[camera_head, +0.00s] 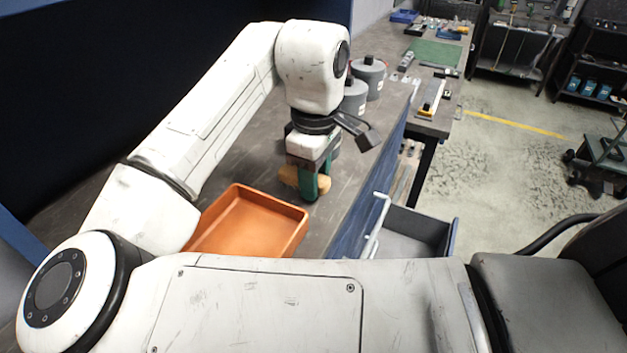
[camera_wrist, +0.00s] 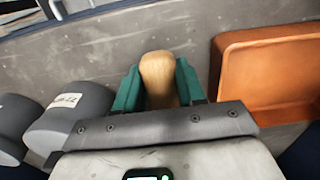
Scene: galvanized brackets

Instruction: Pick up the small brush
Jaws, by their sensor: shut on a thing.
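The small brush (camera_wrist: 158,75) shows in the wrist view as a rounded, light wooden piece between the two green fingers of my gripper (camera_wrist: 160,88). The fingers are shut on it, one on each side. In the head view the tan brush (camera_head: 290,177) sticks out to the left of the green fingers of my gripper (camera_head: 312,186), low over the grey bench top. I cannot tell whether the brush touches the bench. The rest of the brush is hidden by the fingers and the gripper body.
An orange tray (camera_head: 302,232) stands on the bench (camera_head: 345,185), close to my gripper. Grey canisters (camera_head: 368,78) stand behind my gripper. A drawer (camera_head: 430,232) is open at the bench's right side, with a pale handle (camera_head: 378,222). A green mat (camera_head: 435,52) lies farther back.

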